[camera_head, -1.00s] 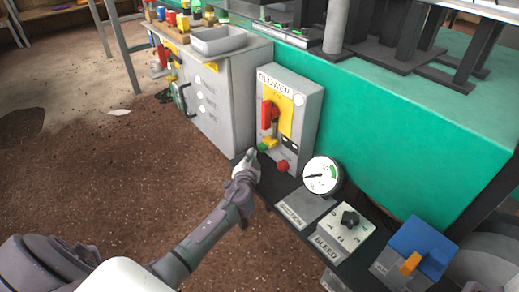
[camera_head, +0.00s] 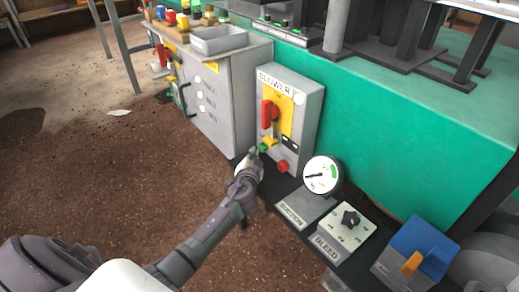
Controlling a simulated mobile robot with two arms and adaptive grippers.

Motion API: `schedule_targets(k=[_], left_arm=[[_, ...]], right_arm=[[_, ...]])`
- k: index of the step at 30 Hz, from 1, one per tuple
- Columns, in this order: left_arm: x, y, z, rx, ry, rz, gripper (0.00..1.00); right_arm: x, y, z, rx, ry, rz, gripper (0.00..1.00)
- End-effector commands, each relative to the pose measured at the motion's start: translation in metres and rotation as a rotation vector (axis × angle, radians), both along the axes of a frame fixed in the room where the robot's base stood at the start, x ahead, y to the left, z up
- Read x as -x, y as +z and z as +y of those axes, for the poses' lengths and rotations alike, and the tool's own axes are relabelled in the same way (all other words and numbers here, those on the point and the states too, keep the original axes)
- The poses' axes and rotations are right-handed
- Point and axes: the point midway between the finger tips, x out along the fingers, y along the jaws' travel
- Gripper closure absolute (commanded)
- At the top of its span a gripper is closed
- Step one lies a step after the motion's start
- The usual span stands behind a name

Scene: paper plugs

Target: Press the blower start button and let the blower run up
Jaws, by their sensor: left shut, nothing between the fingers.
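The blower box (camera_head: 309,107) is a grey upright panel labelled BLOWER, with a red handle (camera_head: 268,113) on a yellow plate. Low on its face are a green button (camera_head: 262,148) at left and a red button (camera_head: 283,166) at right. My left gripper (camera_head: 254,154) is shut and empty, its tip right at the green button. I cannot tell whether the tip touches or presses it. The suction gauge (camera_head: 323,175) stands right of the box, its needle pointing left, away from the green band at upper right. My right gripper is not in view.
A black shelf carries the BLEED knob box (camera_head: 346,224) and a blue box with an orange lever (camera_head: 411,263) at right. A grey cabinet (camera_head: 213,95) with a tray (camera_head: 218,40) stands left. The brown floor is open at left.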

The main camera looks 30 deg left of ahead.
Motion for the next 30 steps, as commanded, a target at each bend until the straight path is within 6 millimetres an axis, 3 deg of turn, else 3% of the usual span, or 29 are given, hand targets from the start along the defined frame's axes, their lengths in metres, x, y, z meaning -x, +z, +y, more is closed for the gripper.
schedule_targets(k=[30], left_arm=[[-0.008, 0.0003, -0.0035, 0.001, 0.0, -0.001, 1.0]], right_arm=[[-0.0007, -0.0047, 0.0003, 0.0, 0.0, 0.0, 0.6]])
